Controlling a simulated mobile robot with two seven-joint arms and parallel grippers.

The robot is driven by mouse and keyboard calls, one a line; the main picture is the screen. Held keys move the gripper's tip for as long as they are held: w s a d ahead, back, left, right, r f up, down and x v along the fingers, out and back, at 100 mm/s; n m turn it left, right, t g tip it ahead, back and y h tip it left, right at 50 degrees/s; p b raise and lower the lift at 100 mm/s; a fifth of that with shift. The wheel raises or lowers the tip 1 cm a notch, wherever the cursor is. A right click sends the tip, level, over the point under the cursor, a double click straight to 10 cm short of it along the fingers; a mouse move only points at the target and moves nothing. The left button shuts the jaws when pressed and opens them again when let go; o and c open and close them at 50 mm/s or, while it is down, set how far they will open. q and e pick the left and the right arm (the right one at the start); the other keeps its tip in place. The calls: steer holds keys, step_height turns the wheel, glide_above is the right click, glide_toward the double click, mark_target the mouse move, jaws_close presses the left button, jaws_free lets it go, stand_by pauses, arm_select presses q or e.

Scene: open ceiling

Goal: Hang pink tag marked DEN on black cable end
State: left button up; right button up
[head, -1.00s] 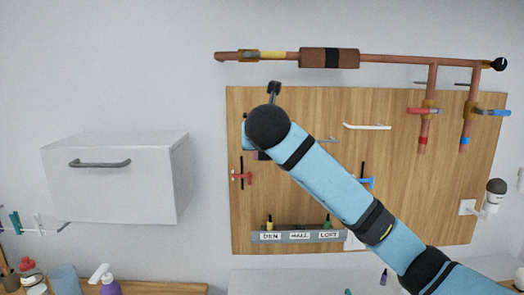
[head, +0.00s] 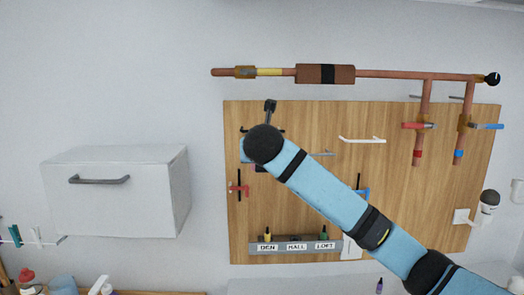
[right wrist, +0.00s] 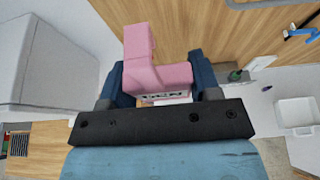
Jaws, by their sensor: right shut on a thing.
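A pink tag (right wrist: 158,72) is between the dark blue fingers of my right gripper (right wrist: 153,82) in the right wrist view. It has a stepped, blocky shape and a white label (right wrist: 165,97) with dark lettering, partly hidden by my gripper's black bar. In the head view my right arm reaches up from the lower right, and its wrist hides most of the gripper and tag in front of the wooden board. A black vertical strand (head: 239,178) with a red clip hangs on the board's left side. I cannot tell which strand is the cable end. My left gripper is not in view.
The wooden board (head: 300,220) carries a white handle (head: 362,140) and a shelf labelled DEN, HALL and LOFT (head: 297,246). Copper pipes (head: 400,74) run across its top and down its right side. A white cabinet (head: 115,205) stands out at the left.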

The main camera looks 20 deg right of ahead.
steer(key=w+d+p, duration=0.3)
steer(key=w, duration=0.6)
steer(key=shift+w, duration=0.4)
stand_by(0.7)
steer(key=shift+f, duration=0.75)
stand_by(0.8)
steer(key=o, duration=1)
